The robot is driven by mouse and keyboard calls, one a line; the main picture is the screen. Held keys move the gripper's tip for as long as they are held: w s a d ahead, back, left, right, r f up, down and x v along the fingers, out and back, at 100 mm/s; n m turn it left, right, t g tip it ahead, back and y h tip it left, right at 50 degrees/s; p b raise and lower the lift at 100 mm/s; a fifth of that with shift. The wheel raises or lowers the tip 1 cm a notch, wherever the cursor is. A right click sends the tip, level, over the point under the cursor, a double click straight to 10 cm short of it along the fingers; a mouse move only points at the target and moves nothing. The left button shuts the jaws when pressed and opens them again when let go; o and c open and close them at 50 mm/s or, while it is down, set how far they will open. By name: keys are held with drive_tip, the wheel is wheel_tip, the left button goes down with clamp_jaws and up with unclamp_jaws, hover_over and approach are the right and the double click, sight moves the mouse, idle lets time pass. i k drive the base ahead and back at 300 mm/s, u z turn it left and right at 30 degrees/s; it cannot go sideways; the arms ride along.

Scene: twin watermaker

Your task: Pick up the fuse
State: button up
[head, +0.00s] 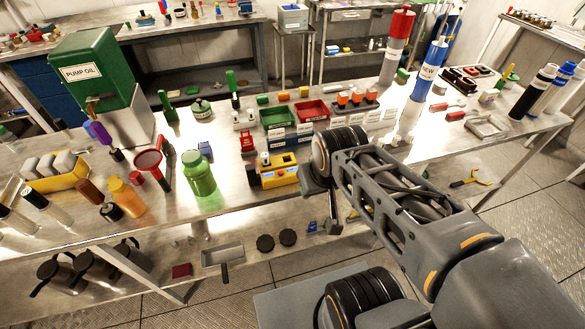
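I cannot make out for sure which thing is the fuse; no part is clearly marked as one. Small orange-red parts (357,97) stand in a dark holder on the workbench, behind my wrist. A yellow box (280,171) with small fittings on top sits at the bench's front edge, just left of my wrist. My gripper (331,222) hangs below the wrist, just off the bench's front edge and right of the yellow box. It is small and dark here, and its fingers cannot be told apart. I see nothing clearly held in it.
A green bin (277,117) and a red bin (311,110) stand behind the yellow box. A green bottle (199,173), a red funnel (148,160) and a green pump oil tank (88,72) stand to the left. The lower shelf holds a grey tray (222,255).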

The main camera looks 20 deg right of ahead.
sight(264, 156)
drive_tip(key=z, duration=3.15)
drive_tip(key=k, duration=1.45)
drive_tip(key=u, duration=2.35)
